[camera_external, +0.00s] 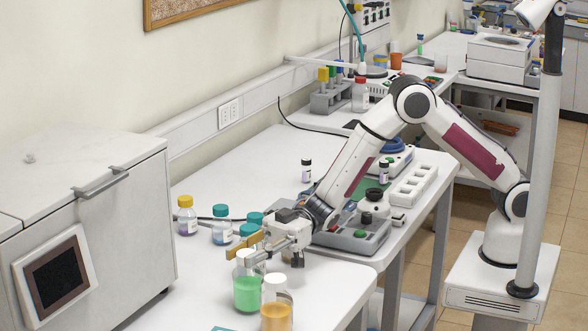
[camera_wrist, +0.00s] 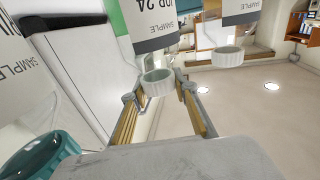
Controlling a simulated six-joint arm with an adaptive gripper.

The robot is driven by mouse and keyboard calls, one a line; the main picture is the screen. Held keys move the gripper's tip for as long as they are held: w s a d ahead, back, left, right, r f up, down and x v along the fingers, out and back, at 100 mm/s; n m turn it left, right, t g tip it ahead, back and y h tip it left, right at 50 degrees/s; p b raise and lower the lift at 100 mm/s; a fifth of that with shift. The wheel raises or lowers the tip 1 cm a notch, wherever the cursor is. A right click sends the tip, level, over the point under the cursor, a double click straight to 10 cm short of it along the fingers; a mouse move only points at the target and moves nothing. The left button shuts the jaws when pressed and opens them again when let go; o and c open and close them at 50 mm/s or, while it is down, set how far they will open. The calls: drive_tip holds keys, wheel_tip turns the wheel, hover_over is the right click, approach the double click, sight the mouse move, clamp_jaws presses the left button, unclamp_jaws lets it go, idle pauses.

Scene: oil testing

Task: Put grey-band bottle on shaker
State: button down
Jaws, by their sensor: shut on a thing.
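A bottle of green liquid (camera_external: 247,292) stands upright at the table's front. In the wrist view it appears upside down, with a white cap (camera_wrist: 158,85), grey band and sample label (camera_wrist: 152,18). My gripper (camera_external: 247,252) is at its cap, with the fingers (camera_wrist: 156,88) on either side and closed on it. An orange-liquid bottle (camera_external: 277,316) stands just to its right. A second white-capped, grey-banded bottle (camera_wrist: 228,56) hangs in the wrist view's upper right. A grey device with red and green buttons (camera_external: 350,240) lies behind; I cannot tell whether it is the shaker.
Yellow-capped (camera_external: 187,216) and teal-capped (camera_external: 222,226) bottles stand left of my gripper. A large white box-shaped appliance (camera_external: 100,215) stands at the left. A white tray with compartments (camera_external: 412,185) and a small dark-capped vial (camera_external: 306,171) are farther back. Some tabletop between them is clear.

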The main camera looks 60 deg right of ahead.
idle(0.3)
drive_tip(key=c, duration=1.6)
unclamp_jaws()
drive_tip(key=shift+f, duration=0.1)
drive_tip(key=shift+s+d, duration=0.4)
drive_tip(key=shift+d, duration=1.55)
drive_tip(key=shift+s+d, duration=0.4)
drive_tip(key=shift+d, duration=1.6)
drive_tip(key=shift+s+d, duration=0.4)
drive_tip(key=shift+d, duration=1.55)
